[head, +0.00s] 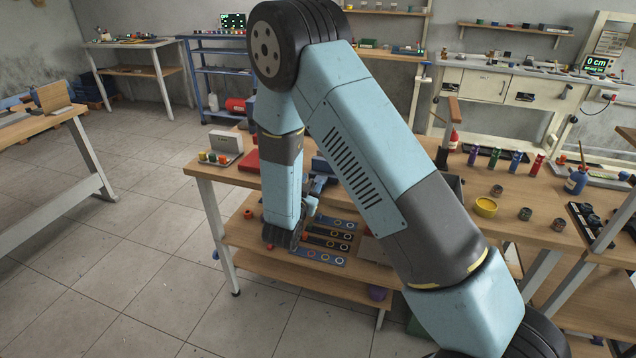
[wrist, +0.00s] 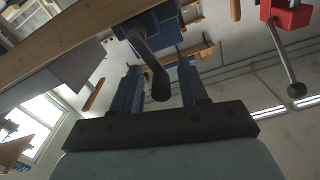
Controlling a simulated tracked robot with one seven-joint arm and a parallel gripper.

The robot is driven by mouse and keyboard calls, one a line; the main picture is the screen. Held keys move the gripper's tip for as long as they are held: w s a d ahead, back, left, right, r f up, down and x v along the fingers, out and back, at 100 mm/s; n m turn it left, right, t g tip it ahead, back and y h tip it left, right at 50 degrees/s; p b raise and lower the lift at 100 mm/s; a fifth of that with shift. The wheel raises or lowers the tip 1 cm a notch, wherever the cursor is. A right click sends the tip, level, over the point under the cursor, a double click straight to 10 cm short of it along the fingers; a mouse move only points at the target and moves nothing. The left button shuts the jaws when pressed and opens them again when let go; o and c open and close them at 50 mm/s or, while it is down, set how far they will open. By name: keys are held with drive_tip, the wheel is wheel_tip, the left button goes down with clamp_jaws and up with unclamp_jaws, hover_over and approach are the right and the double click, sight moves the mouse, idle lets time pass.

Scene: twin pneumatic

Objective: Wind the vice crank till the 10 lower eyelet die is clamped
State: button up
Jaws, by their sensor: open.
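A blue vice (wrist: 155,30) shows at the top of the wrist view, at the edge of the bench. Its dark crank (wrist: 146,50) hangs from it and ends in a dark rounded handle (wrist: 161,87). My gripper (wrist: 158,75) is open, with its two blue fingers apart on either side of the handle in this view. I cannot tell whether either finger touches it. In the head view, part of a blue body (head: 322,166), probably the vice, shows behind my arm. The lower eyelet die and the vice jaws cannot be made out.
A red vice with its own crank (wrist: 283,60) shows at the upper right of the wrist view. The bench top (head: 455,215) carries a yellow bowl (head: 486,207) and several small jars and bottles. Dark and blue strips with rings (head: 318,255) lie on the lower shelf.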

drive_tip(key=shift+w+d, duration=0.2)
drive_tip(key=shift+w, duration=0.3)
drive_tip(key=shift+c, duration=0.4)
clamp_jaws()
